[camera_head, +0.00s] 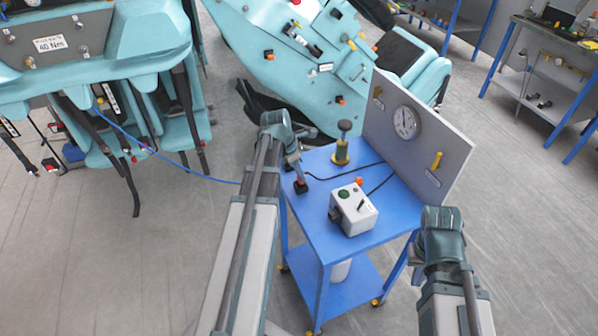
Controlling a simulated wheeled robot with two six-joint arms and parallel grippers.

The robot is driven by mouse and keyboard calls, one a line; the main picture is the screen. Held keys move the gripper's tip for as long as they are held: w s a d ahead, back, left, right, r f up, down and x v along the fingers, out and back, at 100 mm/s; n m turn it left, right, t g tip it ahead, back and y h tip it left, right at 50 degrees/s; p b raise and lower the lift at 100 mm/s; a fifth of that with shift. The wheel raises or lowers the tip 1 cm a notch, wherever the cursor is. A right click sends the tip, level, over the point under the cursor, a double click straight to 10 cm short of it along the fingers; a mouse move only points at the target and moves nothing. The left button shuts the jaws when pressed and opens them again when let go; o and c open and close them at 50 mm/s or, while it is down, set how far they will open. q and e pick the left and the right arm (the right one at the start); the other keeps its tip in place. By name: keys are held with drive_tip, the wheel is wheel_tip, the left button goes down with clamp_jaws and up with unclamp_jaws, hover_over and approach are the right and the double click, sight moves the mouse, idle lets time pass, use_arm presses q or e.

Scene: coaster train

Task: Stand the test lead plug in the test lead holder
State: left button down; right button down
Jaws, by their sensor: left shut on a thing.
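My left gripper (296,168) is over the left edge of the blue cart top and points down. It is shut on a small dark plug with a reddish part (301,187), the apparent test lead plug. A black lead runs from the plug across the cart top toward the gauge panel. The plug is small, and I cannot tell whether it touches the cart. To its right, an upright dark-topped piece with a yellowish base (341,152) stands on the cart; it may be the test lead holder. My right gripper (441,240) is at the cart's right front; its fingers are not clear.
The blue cart (318,218) carries a white box with a green button (362,217) and an upright grey panel (440,140) with a round gauge (406,122). Teal coaster cars (150,45) stand behind and left. A blue cable (170,160) hangs at left.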

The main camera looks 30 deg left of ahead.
use_arm(q)
drive_tip(key=shift+f+b, duration=1.25)
drive_tip(key=shift+f, duration=0.1)
drive_tip(key=shift+r, duration=0.1)
drive_tip(key=c, duration=0.5)
unclamp_jaws()
drive_tip(key=shift+c, duration=0.2)
drive_tip(key=shift+r, duration=0.1)
drive_tip(key=p+v, duration=1.3)
drive_tip(key=shift+r, duration=0.3)
drive_tip(key=shift+s, duration=0.1)
